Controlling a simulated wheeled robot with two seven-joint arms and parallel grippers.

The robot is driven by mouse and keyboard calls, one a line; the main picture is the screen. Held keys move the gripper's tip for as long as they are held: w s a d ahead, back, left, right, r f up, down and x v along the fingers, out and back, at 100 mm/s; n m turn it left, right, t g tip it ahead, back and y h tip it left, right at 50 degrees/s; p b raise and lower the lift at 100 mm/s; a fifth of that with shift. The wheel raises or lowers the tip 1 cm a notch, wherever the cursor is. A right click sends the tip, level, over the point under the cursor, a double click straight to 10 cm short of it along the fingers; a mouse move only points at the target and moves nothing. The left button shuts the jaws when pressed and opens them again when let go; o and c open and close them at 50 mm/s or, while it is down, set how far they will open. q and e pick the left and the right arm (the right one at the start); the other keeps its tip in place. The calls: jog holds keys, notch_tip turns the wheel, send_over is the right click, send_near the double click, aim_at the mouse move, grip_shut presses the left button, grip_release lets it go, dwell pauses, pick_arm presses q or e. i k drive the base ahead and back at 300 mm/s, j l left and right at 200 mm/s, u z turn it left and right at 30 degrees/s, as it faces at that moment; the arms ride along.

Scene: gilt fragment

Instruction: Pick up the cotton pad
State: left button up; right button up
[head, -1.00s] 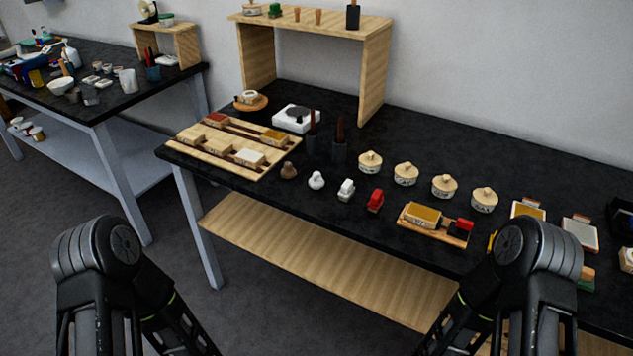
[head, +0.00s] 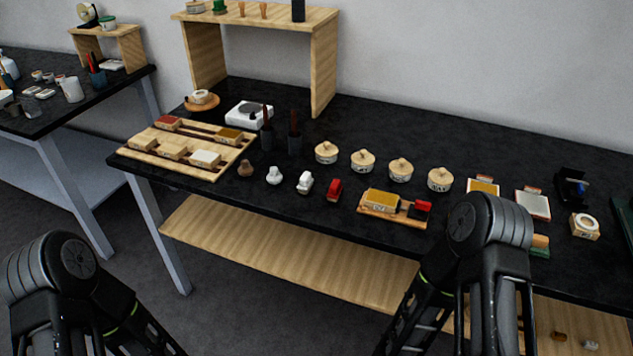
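I cannot tell for sure which thing is the cotton pad. A small white rounded piece (head: 275,175) with a knob-like top stands on the black table in the front row, and it may be the cotton pad. Beside it are a brown piece (head: 246,168), a white block-like piece (head: 305,183) and a red one (head: 335,190). My two arms show at the bottom left and right, but both grippers are below the frame.
The black table (head: 400,134) carries a wooden tray (head: 142,158), several lidded round pots (head: 363,162), and a wooden board (head: 373,208) with a yellow-topped block. A wooden shelf (head: 324,60) stands at the back. Another table (head: 50,119) is at left.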

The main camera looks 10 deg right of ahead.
aim_at(274, 177)
jog(key=i+j, duration=0.2)
jog(key=j, duration=0.2)
jog(key=i+j, duration=0.25)
jog(key=j, duration=0.15)
jog(key=i+j, duration=0.2)
jog(key=j, duration=0.2)
jog(key=i+j, duration=0.25)
jog(key=j, duration=0.2)
jog(key=z, duration=2.25)
